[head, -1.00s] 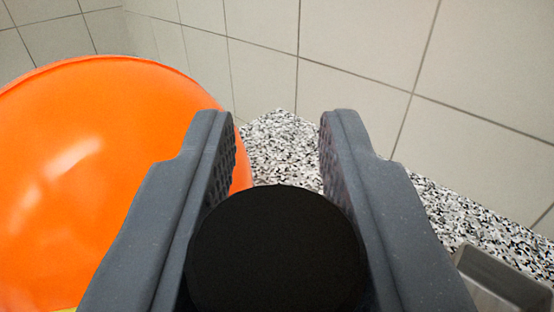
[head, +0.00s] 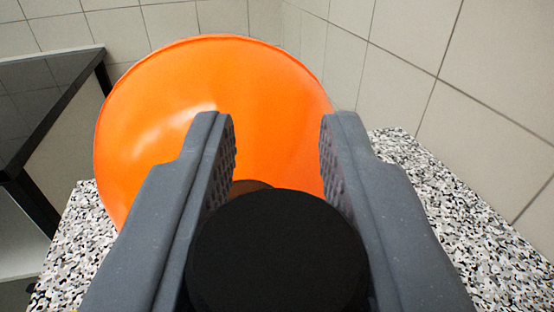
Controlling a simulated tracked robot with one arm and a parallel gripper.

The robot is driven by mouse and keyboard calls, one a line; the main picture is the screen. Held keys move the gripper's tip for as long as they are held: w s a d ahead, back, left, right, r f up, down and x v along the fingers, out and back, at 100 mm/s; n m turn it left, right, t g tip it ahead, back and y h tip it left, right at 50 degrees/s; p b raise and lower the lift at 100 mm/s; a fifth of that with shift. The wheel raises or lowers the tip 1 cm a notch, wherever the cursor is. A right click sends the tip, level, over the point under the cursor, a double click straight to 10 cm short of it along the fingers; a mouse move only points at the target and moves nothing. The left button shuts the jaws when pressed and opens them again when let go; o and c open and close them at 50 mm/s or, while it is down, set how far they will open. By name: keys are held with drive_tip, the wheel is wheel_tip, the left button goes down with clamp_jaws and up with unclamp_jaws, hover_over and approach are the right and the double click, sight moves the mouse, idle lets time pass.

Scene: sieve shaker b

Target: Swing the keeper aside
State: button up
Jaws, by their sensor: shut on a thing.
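My gripper (head: 278,135) is in the lower middle of the head view, its two grey fingers on either side of a black, round-topped piece (head: 278,252). It is shut on this piece, which hides what lies beneath it. Whether the piece is part of the keeper I cannot tell. No other part that I can name as the keeper shows. A large, glossy orange bowl-like body (head: 160,125) stands just beyond and left of the fingertips. A small dark orange-brown patch shows at its lower edge, behind the black piece.
A black-and-white speckled worktop (head: 470,230) shows on both sides. Its right part is bare. Beige tiled walls (head: 400,50) rise behind. At the left is a dark-edged unit (head: 45,100), with a gap beside the worktop.

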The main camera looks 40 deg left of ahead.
drive_tip(key=shift+d+r, duration=0.15)
idle(0.3)
drive_tip(key=o, duration=1)
drive_tip(key=shift+s, duration=0.1)
drive_tip(key=shift+b+v, duration=1.55)
drive_tip(key=shift+v, duration=5.25)
drive_tip(key=shift+d, duration=0.2)
